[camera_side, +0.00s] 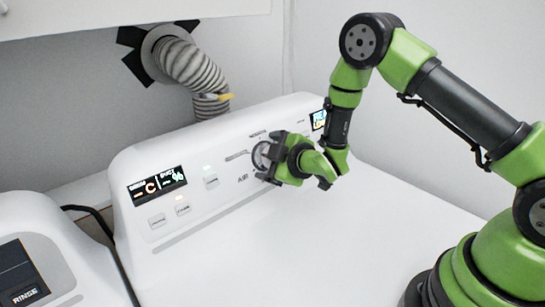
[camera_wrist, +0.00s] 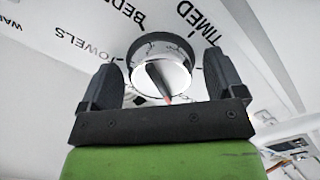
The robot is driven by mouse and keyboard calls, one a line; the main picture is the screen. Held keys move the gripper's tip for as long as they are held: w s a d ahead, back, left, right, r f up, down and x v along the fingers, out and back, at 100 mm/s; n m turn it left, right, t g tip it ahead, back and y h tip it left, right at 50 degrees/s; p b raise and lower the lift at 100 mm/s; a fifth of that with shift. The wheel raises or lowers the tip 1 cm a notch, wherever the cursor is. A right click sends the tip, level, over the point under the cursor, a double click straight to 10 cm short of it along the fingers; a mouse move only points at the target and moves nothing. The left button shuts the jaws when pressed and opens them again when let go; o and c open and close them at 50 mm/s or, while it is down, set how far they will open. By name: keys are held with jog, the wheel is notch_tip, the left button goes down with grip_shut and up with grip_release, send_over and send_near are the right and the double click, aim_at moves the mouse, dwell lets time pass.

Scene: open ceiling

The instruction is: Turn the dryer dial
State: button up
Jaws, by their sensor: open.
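The dryer (camera_side: 160,215) is a white machine with a sloped control panel. Its dial is a round knob with a dark rim and a shiny silver face; in the wrist view the dial (camera_wrist: 162,68) sits between my gripper's two fingers. A reddish mark shows low on its face, by the gripper body. My gripper (camera_side: 266,158) is at the panel in the side view, mostly covering the dial. In the wrist view my gripper (camera_wrist: 162,85) is open, with a finger on each side of the dial. Gaps show beside the dial; contact deeper in cannot be told.
Printed labels such as "TIMED" (camera_wrist: 195,18) and "TOWELS" surround the dial. The panel has a lit display (camera_side: 158,185) and several buttons. A ribbed hose (camera_side: 190,70) rises behind the dryer. A second white machine (camera_side: 40,245) marked "RINSE" stands at lower left. The dryer's top is clear.

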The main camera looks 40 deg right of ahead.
jog(key=shift+s, duration=0.1)
jog(key=v, duration=0.9)
jog(key=shift+s+r, duration=0.25)
jog(key=shift+s, duration=0.1)
jog(key=shift+r, duration=0.1)
notch_tip(320, 180, up, 11)
jog(key=s+m+g, duration=0.3)
jog(key=m, duration=0.6)
jog(key=s+a+r+m+g+y, duration=0.1)
jog(key=s+r+m, duration=0.1)
jog(key=s, duration=0.6)
jog(key=s+a+r+m+g+y, duration=0.1)
jog(key=s+r, duration=0.3)
jog(key=s, duration=0.4)
jog(key=shift+a+m+g, duration=0.25)
jog(key=shift+m+g, duration=0.55)
